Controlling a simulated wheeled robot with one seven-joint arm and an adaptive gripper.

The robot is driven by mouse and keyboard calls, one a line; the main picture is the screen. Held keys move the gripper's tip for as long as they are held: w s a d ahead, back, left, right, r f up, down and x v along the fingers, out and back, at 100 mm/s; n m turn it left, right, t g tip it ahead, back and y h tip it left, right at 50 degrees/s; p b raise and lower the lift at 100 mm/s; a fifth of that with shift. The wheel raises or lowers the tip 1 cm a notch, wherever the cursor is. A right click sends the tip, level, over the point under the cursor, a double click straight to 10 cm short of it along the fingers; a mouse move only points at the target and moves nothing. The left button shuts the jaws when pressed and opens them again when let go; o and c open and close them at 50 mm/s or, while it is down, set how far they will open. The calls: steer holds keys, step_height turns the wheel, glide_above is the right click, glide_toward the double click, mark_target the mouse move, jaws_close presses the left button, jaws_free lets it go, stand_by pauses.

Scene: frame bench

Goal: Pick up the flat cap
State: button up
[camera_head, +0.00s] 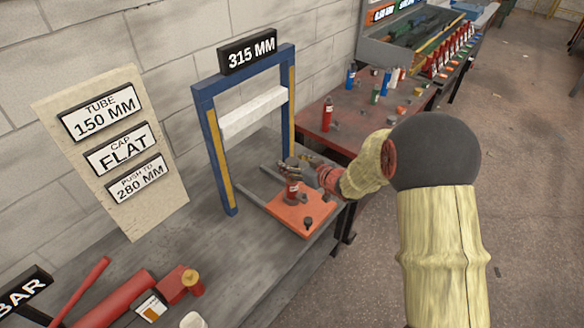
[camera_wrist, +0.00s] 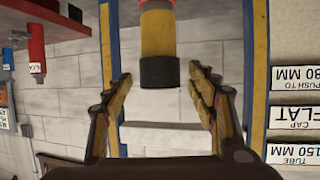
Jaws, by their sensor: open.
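My gripper (camera_head: 300,165) is open at the blue frame, above the orange plate (camera_head: 287,213). A red upright cylinder (camera_head: 292,189) stands on that plate just under my fingers, which partly hide its top. In the wrist view my gripper (camera_wrist: 160,78) has its fingers apart, with a yellow cylinder (camera_wrist: 159,38) with a dark end (camera_wrist: 159,72) showing between them; I see clear gaps on both sides. A small dark piece (camera_head: 307,223) lies on the plate's front part. I cannot tell which piece is the flat cap.
The blue frame (camera_head: 213,155) has a white crossbar (camera_head: 254,111) and a 315 MM sign (camera_head: 248,52). A board (camera_head: 150,195) reads tube 150 MM, cap flat, push to 280 MM. A red bench (camera_head: 345,140) behind holds several bottles. Red tools (camera_head: 120,300) lie front left.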

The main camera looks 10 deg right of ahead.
steer(key=shift+c, duration=1.4)
steer(key=c, duration=1)
